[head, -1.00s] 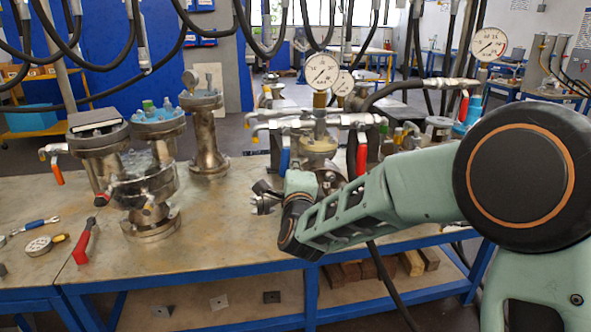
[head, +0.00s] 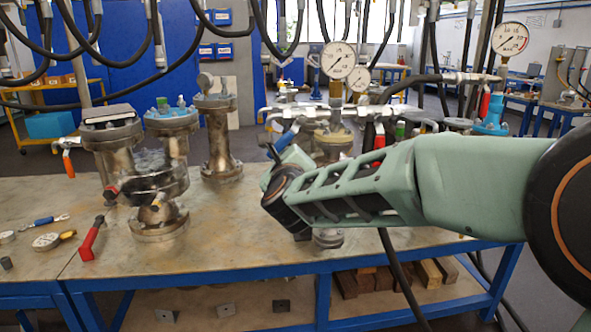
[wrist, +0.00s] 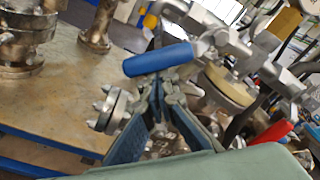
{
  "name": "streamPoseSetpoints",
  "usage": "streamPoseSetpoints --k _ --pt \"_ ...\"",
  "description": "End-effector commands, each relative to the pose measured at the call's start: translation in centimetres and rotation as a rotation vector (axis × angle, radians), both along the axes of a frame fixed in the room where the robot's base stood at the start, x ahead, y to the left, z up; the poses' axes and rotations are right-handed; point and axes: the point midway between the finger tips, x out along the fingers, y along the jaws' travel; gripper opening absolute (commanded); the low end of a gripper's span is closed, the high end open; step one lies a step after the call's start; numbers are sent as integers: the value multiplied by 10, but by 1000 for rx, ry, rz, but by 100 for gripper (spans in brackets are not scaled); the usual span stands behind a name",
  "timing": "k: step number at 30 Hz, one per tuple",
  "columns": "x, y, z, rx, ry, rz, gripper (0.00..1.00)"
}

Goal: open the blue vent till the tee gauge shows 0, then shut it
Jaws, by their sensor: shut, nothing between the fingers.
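The blue vent handle (head: 284,139) is on the left end of the tee's pipework and slants down to the left in the head view. In the wrist view the blue handle (wrist: 158,60) lies just beyond my fingertips. My gripper (head: 272,153) is shut and empty, close to the handle; whether they touch I cannot tell. In the wrist view my gripper (wrist: 160,92) has its dark blue fingers meeting below the handle. The tee gauge (head: 338,60) stands upright on the tee; its needle is too small to read surely.
A red handle (head: 380,136) hangs on the tee's right side. A second gauge (head: 358,78) is behind, and another (head: 510,39) stands far right. Flanged vessels (head: 157,180) stand left on the bench (head: 240,236). Hoses hang above. The bench front is fairly clear.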

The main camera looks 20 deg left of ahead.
Motion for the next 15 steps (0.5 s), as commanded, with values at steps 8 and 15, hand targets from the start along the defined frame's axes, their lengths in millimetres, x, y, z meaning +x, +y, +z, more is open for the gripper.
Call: streamPoseSetpoints --k 8,15 --pt "-10 16 12 227 134 4 0" --pt "-16 26 27 413 248 2 0"
